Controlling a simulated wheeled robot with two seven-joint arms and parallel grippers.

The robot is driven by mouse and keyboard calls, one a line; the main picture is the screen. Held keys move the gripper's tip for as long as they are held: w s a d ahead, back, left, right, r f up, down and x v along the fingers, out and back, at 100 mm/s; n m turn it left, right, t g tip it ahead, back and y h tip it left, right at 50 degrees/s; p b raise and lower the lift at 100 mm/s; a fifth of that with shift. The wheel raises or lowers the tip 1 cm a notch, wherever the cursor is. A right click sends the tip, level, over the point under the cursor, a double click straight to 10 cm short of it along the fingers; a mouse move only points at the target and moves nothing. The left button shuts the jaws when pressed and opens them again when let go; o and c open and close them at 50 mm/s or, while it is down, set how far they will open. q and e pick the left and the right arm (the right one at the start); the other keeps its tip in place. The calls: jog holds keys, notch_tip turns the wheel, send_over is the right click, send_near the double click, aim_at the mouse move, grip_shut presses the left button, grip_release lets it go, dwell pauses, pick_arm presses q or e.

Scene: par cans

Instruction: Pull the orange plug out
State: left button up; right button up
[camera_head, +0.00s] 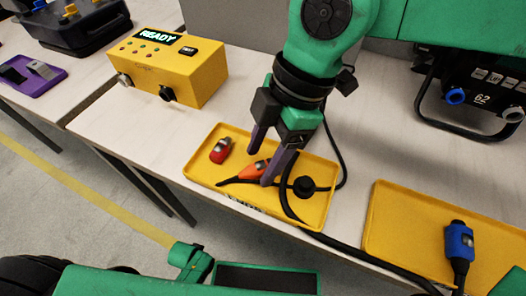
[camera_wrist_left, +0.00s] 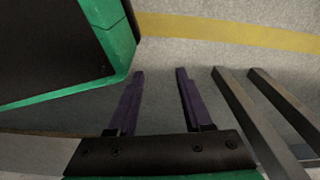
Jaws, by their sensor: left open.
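The orange plug (camera_head: 255,171) lies in the left yellow tray (camera_head: 210,178) in the head view, with a dark cable end at its left. My right gripper (camera_head: 260,167) reaches down over it from above. Its two purple fingers are spread, one on the far side of the plug and one at its near right. I cannot tell whether they touch it. The near finger hides part of the plug. My left gripper (camera_wrist_left: 160,73) is open and empty in the left wrist view, above the floor.
A red plug (camera_head: 220,151) and a round black part (camera_head: 303,187) share the tray. A black cable crosses its right side. A blue plug (camera_head: 459,242) lies in the right yellow tray (camera_head: 400,225). A yellow READY box (camera_head: 172,68) stands behind. A black device (camera_head: 480,95) is at right.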

pick_arm(q)
jog(key=s, duration=0.1)
jog(key=s+f+p, duration=0.1)
jog(key=s, duration=0.1)
jog(key=s+a+p, duration=0.1)
jog(key=shift+s+f, duration=0.15)
jog(key=shift+f, duration=0.25)
pick_arm(e)
jog(key=v, duration=1.4)
jog(key=shift+r, duration=0.25)
